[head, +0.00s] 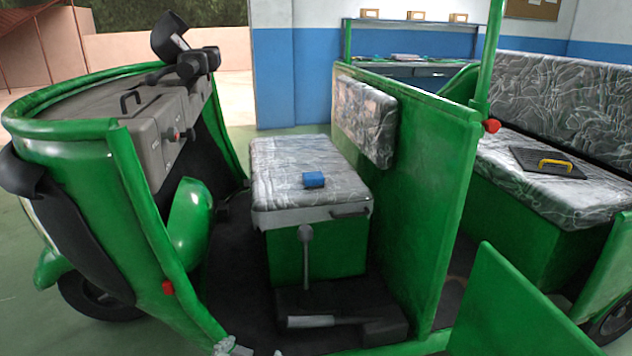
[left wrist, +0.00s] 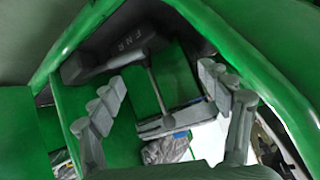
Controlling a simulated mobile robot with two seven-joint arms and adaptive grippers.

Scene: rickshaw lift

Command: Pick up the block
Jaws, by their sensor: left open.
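A small blue block (head: 313,180) lies on the grey patterned driver's seat (head: 280,160) of the green rickshaw, in the head view. My left gripper (left wrist: 160,82) shows in the left wrist view with its two jointed fingers spread wide and nothing between them. Beyond the fingers are the lever and the seat, with the seat's patterned cover (left wrist: 165,151) low in that view. A sliver of blue shows there, but I cannot tell whether it is the block. A small grey part at the bottom edge of the head view may be my left gripper's tip. My right gripper is not in view.
A lever (head: 305,255) rises in front of the seat. A green partition (head: 430,190) stands right of the seat, and the green front body (head: 130,200) with handlebar stands left. A black pad with a yellow handle (head: 555,163) lies on the rear bench.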

